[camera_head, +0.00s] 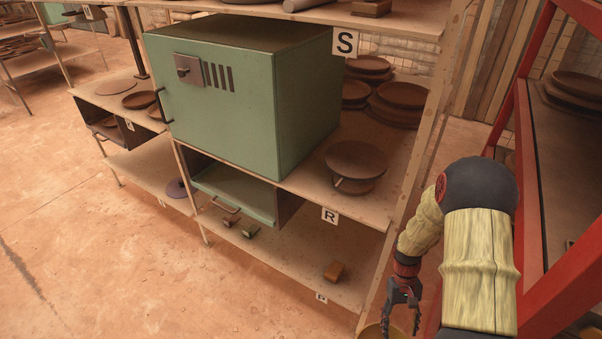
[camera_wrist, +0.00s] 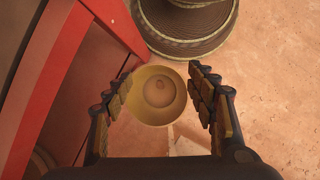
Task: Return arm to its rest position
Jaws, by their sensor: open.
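My gripper (camera_head: 401,309) hangs fingers down at the lower right of the head view, between the wooden shelf and the red frame. In the wrist view my gripper (camera_wrist: 160,108) has its two fingers spread wide apart with nothing between the tips. Below the fingers is a round yellow bowl-like thing (camera_wrist: 158,96) with a small round mark at its middle. A part of a yellowish round thing (camera_head: 372,332) also shows at the bottom edge of the head view, beside the gripper. My arm, in a pale yellow sleeve, reaches down from the right.
A wooden shelf (camera_head: 330,208) holds a green cabinet (camera_head: 225,95), an open green drawer (camera_head: 235,190) and brown discs (camera_head: 355,163). A red frame (camera_head: 530,190) stands close on the right. The floor (camera_head: 90,240) at left is clear.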

